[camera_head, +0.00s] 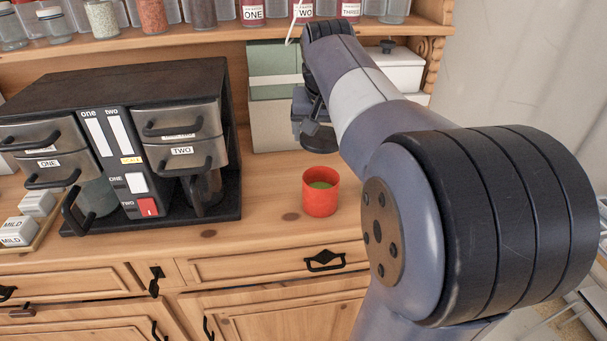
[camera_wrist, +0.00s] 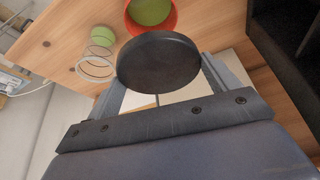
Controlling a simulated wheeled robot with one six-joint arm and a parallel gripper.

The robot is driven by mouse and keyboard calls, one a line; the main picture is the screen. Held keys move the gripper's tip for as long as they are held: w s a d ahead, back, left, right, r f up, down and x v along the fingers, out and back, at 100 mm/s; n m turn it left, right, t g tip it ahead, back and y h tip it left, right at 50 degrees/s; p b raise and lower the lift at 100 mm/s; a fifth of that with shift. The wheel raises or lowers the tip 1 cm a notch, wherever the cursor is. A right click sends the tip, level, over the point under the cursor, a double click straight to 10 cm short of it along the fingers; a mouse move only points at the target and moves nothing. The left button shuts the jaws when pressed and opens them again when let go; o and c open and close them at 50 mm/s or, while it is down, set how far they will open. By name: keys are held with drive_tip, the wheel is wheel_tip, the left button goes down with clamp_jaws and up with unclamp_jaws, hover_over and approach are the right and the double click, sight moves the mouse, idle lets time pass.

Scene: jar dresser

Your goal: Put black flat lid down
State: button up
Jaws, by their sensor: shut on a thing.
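The black flat lid (camera_wrist: 158,64) is a round dark disc in the wrist view, between the two fingers of my gripper (camera_wrist: 162,92). My gripper is shut on it. In the head view the lid (camera_head: 319,139) hangs above the dresser top, behind and above a red cup (camera_head: 320,202). The cup holds something green and also shows at the top of the wrist view (camera_wrist: 172,22). The lid is apart from the cup. My arm hides part of the gripper in the head view.
A black machine with drawers (camera_head: 150,90) stands to the left on the wooden dresser top (camera_head: 265,215). Green-grey boxes (camera_head: 275,110) stand behind the gripper. Jars line the shelf above. Bare wood lies around the cup. A wire coil (camera_wrist: 96,68) shows in the wrist view.

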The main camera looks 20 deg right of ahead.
sight(323, 147)
wheel_tip(323, 147, down, 9)
drive_tip(key=shift+d+f+p, duration=0.1)
drive_tip(key=shift+p, duration=0.25)
drive_tip(key=shift+f, duration=0.3)
drive_tip(key=o, duration=0.9)
drive_tip(key=shift+c, duration=0.2)
drive_tip(key=shift+r, duration=0.1)
drive_tip(key=b+v, duration=0.1)
drive_tip(key=v, duration=1.1)
drive_tip(key=shift+r, duration=0.25)
drive_tip(key=shift+f, duration=0.15)
